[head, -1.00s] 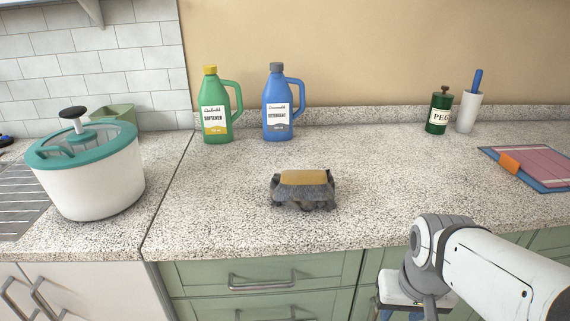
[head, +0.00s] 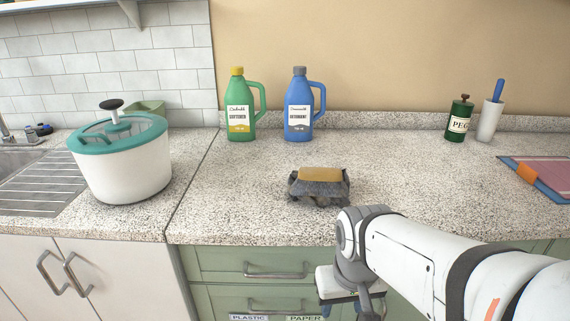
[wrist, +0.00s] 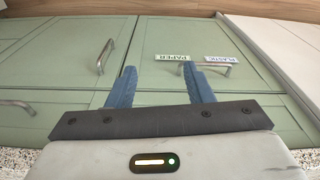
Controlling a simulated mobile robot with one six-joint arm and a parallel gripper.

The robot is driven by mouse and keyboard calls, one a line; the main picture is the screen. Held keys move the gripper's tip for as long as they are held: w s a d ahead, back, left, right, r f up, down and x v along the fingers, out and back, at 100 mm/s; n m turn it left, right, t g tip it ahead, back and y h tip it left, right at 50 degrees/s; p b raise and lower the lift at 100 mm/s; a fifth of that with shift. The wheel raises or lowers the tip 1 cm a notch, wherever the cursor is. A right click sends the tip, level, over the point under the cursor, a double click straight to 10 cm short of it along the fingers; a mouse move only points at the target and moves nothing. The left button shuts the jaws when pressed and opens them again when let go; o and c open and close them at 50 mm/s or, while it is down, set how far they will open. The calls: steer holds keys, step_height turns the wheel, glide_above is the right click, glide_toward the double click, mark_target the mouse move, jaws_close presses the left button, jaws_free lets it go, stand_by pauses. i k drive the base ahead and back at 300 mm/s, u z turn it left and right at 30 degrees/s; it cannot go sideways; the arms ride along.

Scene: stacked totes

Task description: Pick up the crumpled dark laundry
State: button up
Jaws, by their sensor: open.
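The crumpled dark laundry (head: 318,187) is a grey-black bundle on the speckled countertop, near its front edge. A tan block (head: 320,174) shows on top of it, and I cannot tell whether it rests on the cloth or is wrapped in it. In the wrist view my gripper (wrist: 160,85) has its two blue fingers apart with nothing between them. It faces the green cabinet fronts, with the laundry out of that view. In the head view my arm is at the lower right, in front of the counter and below the laundry; the fingertips are not clearly visible there.
A green softener bottle (head: 240,105) and a blue detergent bottle (head: 300,104) stand behind the laundry. A white salad spinner (head: 122,165) is at left. Counter around the laundry is clear.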

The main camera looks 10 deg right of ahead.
mark_target(322, 187)
steer(key=u, duration=1.65)
steer(key=k, duration=1.1)
steer(key=z, duration=0.7)
steer(key=i, duration=1)
steer(key=z, duration=0.05)
